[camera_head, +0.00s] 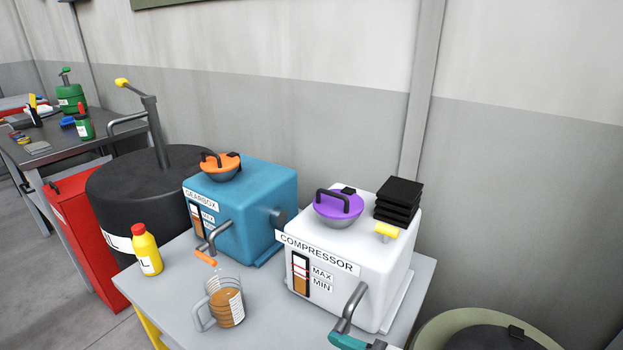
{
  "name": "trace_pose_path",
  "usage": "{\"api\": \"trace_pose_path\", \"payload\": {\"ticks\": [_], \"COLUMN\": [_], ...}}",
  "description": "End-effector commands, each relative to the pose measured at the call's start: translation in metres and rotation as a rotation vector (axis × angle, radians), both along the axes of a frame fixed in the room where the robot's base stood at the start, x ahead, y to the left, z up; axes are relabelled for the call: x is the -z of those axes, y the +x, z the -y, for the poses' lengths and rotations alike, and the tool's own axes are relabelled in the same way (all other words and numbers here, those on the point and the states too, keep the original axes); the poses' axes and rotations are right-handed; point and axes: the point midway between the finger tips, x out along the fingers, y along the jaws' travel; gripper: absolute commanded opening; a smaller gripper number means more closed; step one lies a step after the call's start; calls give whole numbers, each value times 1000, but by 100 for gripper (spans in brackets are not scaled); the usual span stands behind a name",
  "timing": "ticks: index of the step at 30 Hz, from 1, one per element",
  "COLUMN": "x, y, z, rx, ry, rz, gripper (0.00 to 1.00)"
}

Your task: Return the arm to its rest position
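My arm and my gripper do not show in the head view, so their pose cannot be seen. The white compressor (340,262) stands on the grey table (185,300), with a purple lid (338,207) on top and a bent pipe with a teal handle (347,341) at its front. The blue gearbox (262,205) stands to its left, with an orange lid (221,164) on top and a pipe with an orange handle (205,257). A clear measuring jug (227,306) with brown liquid stands in front of the gearbox, below that pipe.
A yellow bottle (146,250) stands at the table's left. Black pads (399,198) are stacked on the compressor. A black drum (135,205) and a red cabinet (82,235) stand left. An olive round container (450,325) is at the lower right. The wall is close behind.

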Motion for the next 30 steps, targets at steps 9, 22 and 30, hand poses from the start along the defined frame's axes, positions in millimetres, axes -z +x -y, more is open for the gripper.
{"api": "trace_pose_path", "payload": {"ticks": [9,22,30], "x": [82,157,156], "y": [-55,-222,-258], "z": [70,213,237], "rx": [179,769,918], "ry": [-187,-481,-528], "rz": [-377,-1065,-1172], "gripper": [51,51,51]}}
